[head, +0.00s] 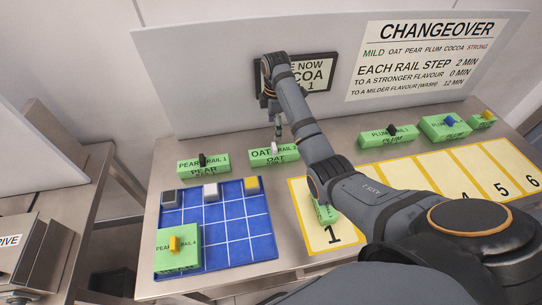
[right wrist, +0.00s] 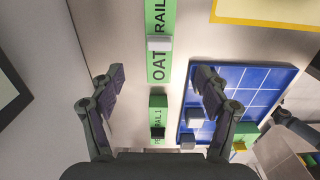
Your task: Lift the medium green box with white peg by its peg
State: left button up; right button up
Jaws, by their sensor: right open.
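The green OAT box (head: 262,158) with a white peg (head: 274,148) stands on the steel table near the back panel. In the right wrist view the OAT box (right wrist: 158,68) lies ahead, its white peg (right wrist: 160,43) slightly beyond the fingertips. My right gripper (head: 277,128) is above the box in the head view, partly hidden by my own arm. In the right wrist view the right gripper (right wrist: 161,79) is open and empty, its fingers wide apart on either side of the box's line. My left gripper does not show in the head view.
A green PEAR box (head: 203,167) with a black peg stands left of the OAT box. A blue grid tray (head: 228,235) holds small blocks and a yellow-pegged green box (head: 177,260). Yellow numbered mats (head: 452,178) and PLUM boxes (head: 388,137) lie to the right.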

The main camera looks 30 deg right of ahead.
aim_at(274, 146)
notch_tip(274, 146, down, 4)
jog(key=b, duration=0.2)
jog(key=shift+b, duration=0.4)
jog(key=shift+w, duration=0.1)
jog(key=shift+f, duration=0.2)
notch_tip(274, 146, down, 4)
jog(key=shift+r+p, duration=0.1)
jog(key=shift+p, duration=0.5)
jog(key=shift+f, duration=0.7)
notch_tip(274, 146, down, 4)
jog(key=shift+p, duration=0.8)
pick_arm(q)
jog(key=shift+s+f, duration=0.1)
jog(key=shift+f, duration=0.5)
pick_arm(e)
jog(key=shift+f, duration=0.4)
